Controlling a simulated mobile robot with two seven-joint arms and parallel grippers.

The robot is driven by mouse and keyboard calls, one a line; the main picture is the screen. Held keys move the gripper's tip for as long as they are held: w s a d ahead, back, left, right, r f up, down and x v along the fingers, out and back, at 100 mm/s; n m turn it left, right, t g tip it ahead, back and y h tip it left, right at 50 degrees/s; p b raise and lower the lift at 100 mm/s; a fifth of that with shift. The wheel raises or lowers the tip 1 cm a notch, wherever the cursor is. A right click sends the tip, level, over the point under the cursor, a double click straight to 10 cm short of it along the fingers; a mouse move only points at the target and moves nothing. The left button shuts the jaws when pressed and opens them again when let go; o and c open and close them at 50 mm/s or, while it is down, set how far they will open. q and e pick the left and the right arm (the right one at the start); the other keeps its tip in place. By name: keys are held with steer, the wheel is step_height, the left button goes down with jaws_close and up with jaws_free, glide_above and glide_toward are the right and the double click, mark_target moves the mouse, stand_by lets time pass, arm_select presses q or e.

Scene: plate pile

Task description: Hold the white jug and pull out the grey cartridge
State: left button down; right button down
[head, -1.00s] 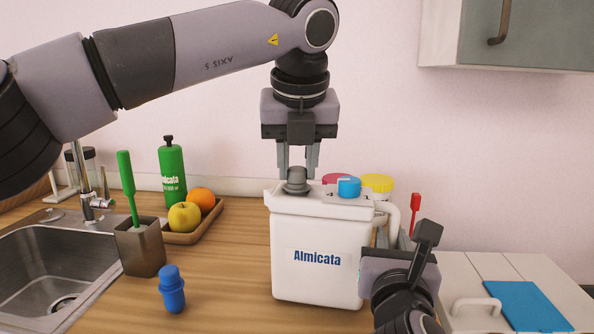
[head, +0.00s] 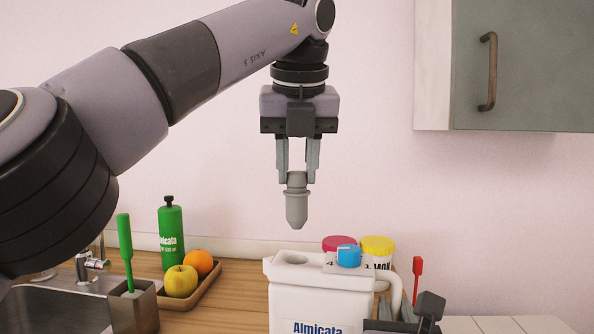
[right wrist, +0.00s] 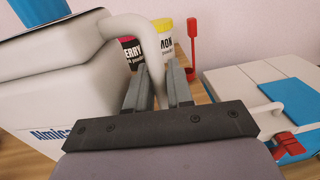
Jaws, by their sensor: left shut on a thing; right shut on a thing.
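The white jug (head: 312,305), labelled "Almicata", stands upright on the wooden counter, with a blue knob (head: 348,256) on its top and an open hole (head: 292,258) at its top left. My left gripper (head: 297,180) is shut on the grey cartridge (head: 297,208), which hangs upright with its tapered end down, clear above the hole. In the right wrist view my right gripper (right wrist: 160,98) is shut on the jug's handle (right wrist: 145,45). In the head view the right gripper is mostly cut off at the bottom edge.
Pink-lidded (head: 339,243) and yellow-lidded (head: 377,246) jars stand behind the jug. Left are a tray (head: 207,285) with an apple and orange, a green bottle (head: 171,235), a brush holder (head: 135,310) and a sink. A cabinet (head: 520,70) hangs upper right.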

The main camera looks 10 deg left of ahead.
steer(key=c, duration=0.9)
jaws_free()
steer(key=s, duration=0.7)
steer(key=shift+s+a, duration=0.35)
